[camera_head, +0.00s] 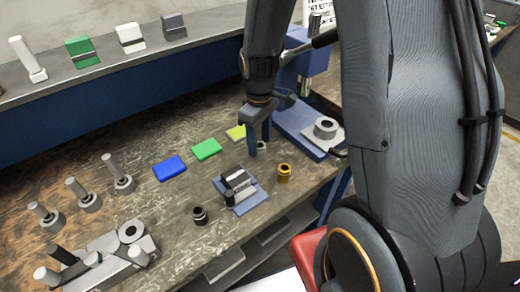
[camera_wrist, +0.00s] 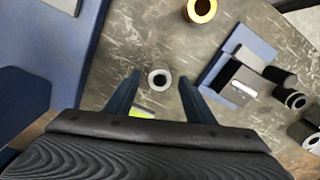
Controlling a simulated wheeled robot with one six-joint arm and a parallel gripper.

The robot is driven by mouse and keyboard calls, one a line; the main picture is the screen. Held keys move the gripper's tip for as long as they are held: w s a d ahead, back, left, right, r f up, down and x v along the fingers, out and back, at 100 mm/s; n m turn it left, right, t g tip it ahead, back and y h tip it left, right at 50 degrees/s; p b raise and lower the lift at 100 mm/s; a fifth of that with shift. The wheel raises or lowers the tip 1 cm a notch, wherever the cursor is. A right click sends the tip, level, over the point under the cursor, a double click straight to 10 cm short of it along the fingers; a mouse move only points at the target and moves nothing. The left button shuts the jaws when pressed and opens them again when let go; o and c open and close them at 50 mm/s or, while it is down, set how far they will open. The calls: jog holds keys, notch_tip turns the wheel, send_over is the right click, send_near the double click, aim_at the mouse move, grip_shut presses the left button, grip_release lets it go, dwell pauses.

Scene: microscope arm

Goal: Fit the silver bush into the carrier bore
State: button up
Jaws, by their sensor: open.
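The silver bush (camera_head: 262,146) is a short, pale ring standing on the bench. In the wrist view the bush (camera_wrist: 160,79) shows its dark hole from above, between my fingertips. My gripper (camera_head: 258,149) is open and points down over it; in the wrist view the gripper (camera_wrist: 159,77) has a finger on each side, with gaps visible. I cannot tell how high the tips are. A pale block with a round, dark-bored boss (camera_head: 326,128) sits on the blue press base. A grey plate (camera_head: 106,262) with pins and a ringed boss lies at front left. I cannot tell which is the carrier.
A gold bush (camera_head: 284,172) and a black bush (camera_head: 199,214) stand near a blue fixture (camera_head: 247,200) holding dark blocks. The blue press (camera_head: 305,62) stands close behind my gripper.

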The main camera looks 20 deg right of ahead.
grip_shut()
jog(key=shift+r, duration=0.15)
